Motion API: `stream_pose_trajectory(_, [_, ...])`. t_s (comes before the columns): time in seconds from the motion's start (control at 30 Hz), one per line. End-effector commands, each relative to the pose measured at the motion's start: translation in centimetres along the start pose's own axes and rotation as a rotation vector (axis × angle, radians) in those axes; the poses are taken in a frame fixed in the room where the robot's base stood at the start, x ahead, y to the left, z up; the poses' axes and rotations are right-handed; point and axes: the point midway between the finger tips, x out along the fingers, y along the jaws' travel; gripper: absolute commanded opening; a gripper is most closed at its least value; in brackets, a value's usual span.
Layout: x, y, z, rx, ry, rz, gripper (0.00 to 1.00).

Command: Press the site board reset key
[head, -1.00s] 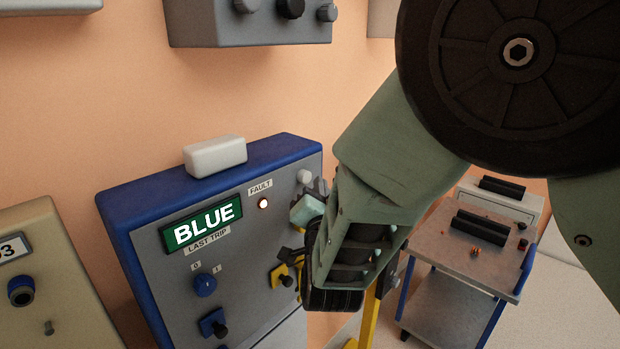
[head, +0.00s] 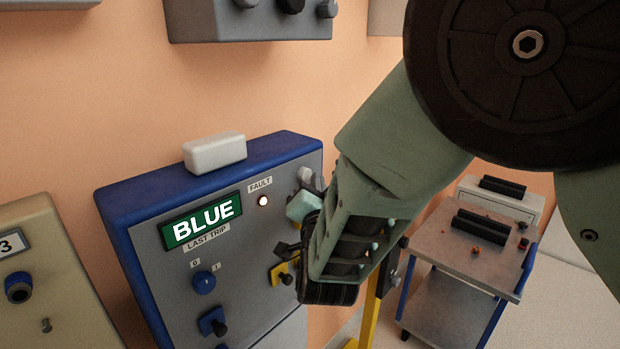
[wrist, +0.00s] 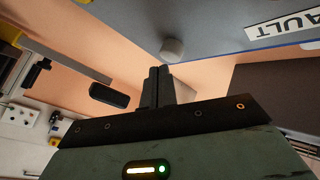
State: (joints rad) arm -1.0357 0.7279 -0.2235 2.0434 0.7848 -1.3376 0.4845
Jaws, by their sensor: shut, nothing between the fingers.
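The site board (head: 250,235) is a grey panel in a blue case, with a green display reading BLUE over LAST TRIP. A FAULT lamp (head: 263,201) glows warm white. In the head view my wrist hides part of the board's right side.
A blue rotary knob (head: 204,282), a black knob on a blue plate (head: 219,328) and one on a yellow plate (head: 285,279) sit lower on the board. A white block (head: 214,154) lies on top. A beige box (head: 35,270) stands left, a cart (head: 455,235) right.

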Motion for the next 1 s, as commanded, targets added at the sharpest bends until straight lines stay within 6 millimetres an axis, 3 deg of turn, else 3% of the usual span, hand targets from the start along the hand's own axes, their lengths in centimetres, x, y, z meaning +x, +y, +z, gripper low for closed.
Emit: stream_pose_trajectory(1.0, [0.56,-0.41,0.38,0.000,0.001,0.000,0.00])
